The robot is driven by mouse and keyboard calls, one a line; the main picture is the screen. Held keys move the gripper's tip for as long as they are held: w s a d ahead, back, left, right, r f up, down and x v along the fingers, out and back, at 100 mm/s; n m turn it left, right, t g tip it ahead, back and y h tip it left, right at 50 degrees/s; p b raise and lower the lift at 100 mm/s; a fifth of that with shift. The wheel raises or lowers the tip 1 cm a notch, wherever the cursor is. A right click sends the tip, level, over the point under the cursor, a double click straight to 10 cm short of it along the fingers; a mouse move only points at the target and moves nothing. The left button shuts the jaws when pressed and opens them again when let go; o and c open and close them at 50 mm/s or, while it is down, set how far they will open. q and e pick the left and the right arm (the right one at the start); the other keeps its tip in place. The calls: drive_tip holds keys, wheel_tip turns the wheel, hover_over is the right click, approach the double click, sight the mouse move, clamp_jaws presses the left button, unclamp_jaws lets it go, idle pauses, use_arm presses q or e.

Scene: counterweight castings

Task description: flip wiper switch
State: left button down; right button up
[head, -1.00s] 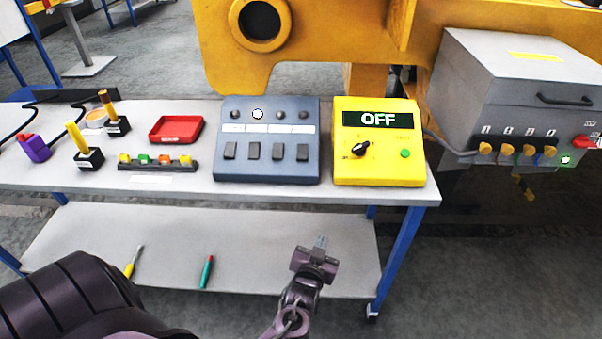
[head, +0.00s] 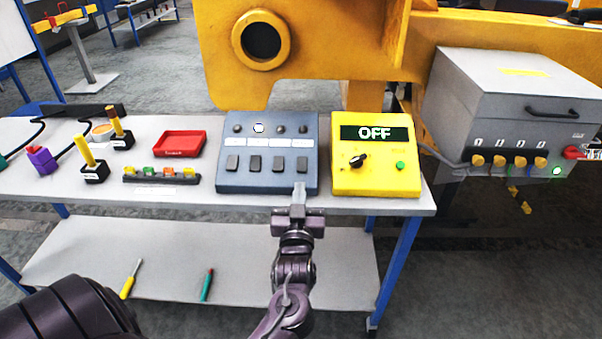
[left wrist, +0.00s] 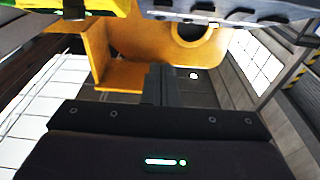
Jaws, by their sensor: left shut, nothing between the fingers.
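The blue-grey switch panel (head: 226,178) lies on the table with a row of dark rocker switches under small round lamps. The second lamp from the left (head: 259,128) is lit white. The labels are too small to read, so I cannot tell which switch is the wiper one. My left gripper (head: 299,190) is shut and empty, its fingertips at the panel's front edge, just below the rightmost switch (head: 302,164). Touch cannot be told. In the left wrist view the shut fingers (left wrist: 162,82) point away below the panel's edge (left wrist: 230,14). My right gripper is not in view.
A yellow box (head: 377,183) reading OFF stands right of the panel. A red tray (head: 180,144) and a strip of coloured buttons (head: 160,177) lie left. A grey control box (head: 500,110) stands at the right. Two screwdrivers lie on the lower shelf (head: 240,265).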

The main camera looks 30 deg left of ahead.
use_arm(q)
drive_tip(key=r+p, duration=0.2)
hover_over(301, 174)
drive_tip(key=r+v, duration=0.1)
drive_tip(key=v, duration=0.3)
drive_tip(key=f, duration=0.3)
drive_tip(key=shift+w+a+f, duration=0.2)
drive_tip(key=shift+w+f, duration=0.2)
drive_tip(key=shift+w+a+f+p, duration=0.15)
drive_tip(key=shift+f+p, duration=0.15)
drive_tip(key=shift+f, duration=0.3)
